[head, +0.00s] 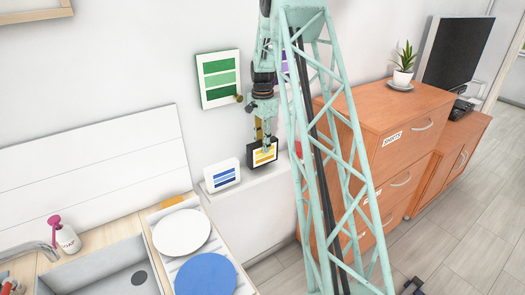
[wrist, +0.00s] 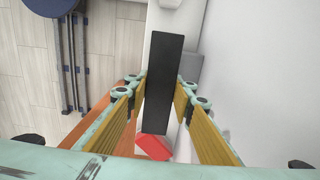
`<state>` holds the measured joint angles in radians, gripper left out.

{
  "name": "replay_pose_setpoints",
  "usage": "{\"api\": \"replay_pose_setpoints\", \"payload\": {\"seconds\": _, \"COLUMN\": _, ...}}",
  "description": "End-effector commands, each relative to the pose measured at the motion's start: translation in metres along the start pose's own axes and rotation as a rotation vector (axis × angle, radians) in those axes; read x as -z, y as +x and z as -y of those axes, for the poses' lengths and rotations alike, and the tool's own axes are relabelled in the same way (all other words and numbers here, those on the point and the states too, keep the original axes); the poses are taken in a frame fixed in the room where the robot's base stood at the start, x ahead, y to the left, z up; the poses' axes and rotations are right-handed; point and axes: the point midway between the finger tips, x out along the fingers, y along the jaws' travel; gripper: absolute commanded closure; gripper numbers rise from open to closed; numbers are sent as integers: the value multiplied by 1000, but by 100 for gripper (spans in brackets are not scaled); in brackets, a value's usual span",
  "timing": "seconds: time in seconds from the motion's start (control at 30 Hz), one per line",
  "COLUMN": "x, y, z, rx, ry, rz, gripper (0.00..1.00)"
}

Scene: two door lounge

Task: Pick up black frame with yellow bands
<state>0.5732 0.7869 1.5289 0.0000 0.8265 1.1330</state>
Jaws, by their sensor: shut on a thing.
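The black frame with yellow bands (head: 264,153) is upright at the white wall ledge, to the right of a white frame with blue bands (head: 222,175). In the wrist view I see the black frame (wrist: 165,80) from above, as a long dark bar between my fingers. My gripper (head: 266,143) comes down on its top from above. In the wrist view my gripper (wrist: 161,100) has a yellow finger pad on each side of the frame and is shut on it. I cannot tell whether the frame still touches the ledge.
The white ledge (head: 250,184) runs along the wall. A green-banded frame (head: 218,78) hangs above. A red object (wrist: 152,146) lies close to the black frame. An orange wooden cabinet (head: 400,110) stands right; a counter with a white plate (head: 181,232) and blue plate (head: 205,275) is left.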

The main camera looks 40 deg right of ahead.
Motion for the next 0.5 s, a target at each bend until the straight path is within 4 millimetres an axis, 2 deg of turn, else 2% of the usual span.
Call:
{"api": "replay_pose_setpoints", "payload": {"seconds": 0.33, "x": 0, "y": -31, "z": 1, "rx": 3, "ry": 0, "rz": -1, "gripper": 92}}
{"api": "replay_pose_setpoints", "payload": {"seconds": 0.5, "x": 0, "y": -30, "z": -13, "rx": 1, "ry": 0, "rz": 0, "gripper": 92}}
